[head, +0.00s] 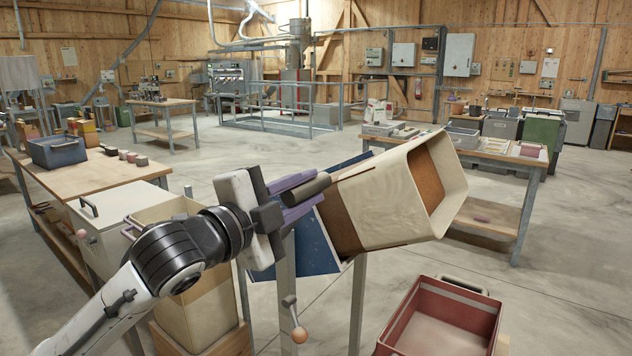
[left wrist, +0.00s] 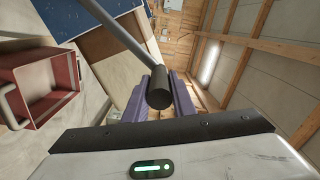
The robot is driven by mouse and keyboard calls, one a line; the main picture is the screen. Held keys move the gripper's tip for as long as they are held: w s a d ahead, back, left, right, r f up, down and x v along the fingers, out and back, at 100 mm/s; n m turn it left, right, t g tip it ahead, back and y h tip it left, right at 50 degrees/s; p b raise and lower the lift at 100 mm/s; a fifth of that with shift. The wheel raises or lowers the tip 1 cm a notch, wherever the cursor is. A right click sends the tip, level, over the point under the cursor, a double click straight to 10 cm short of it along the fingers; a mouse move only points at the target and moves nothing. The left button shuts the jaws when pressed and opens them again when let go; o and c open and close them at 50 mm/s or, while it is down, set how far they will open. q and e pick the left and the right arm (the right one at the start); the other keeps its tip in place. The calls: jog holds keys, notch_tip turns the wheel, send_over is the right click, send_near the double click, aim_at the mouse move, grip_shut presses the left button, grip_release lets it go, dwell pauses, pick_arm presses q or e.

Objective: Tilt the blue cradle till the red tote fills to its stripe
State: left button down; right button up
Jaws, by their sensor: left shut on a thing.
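The blue cradle (head: 320,243) is tilted on its metal stand and bears a cream bin (head: 390,200) with a brown band. The bin's mouth faces right, and brown material shows inside it. No falling stream shows. My left gripper (head: 305,193) has purple fingers shut on the dark grip of a bar handle (left wrist: 158,88) beside the cradle. The tote also shows in the left wrist view (left wrist: 42,70). My right gripper is out of view.
A lever with an orange knob (head: 299,335) hangs at the stand. A workbench with a blue crate (head: 57,152) is at far left, and another bench (head: 530,160) is at back right. The floor right of the tote is clear.

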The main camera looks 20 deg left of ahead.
pick_arm(q)
jog(key=shift+d+f, duration=0.3)
jog(key=shift+f, duration=0.15)
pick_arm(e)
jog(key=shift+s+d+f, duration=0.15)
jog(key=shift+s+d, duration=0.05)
pick_arm(q)
jog(key=c, duration=1.5)
grip_release()
jog(key=shift+r, duration=0.15)
jog(key=shift+s+a, duration=0.1)
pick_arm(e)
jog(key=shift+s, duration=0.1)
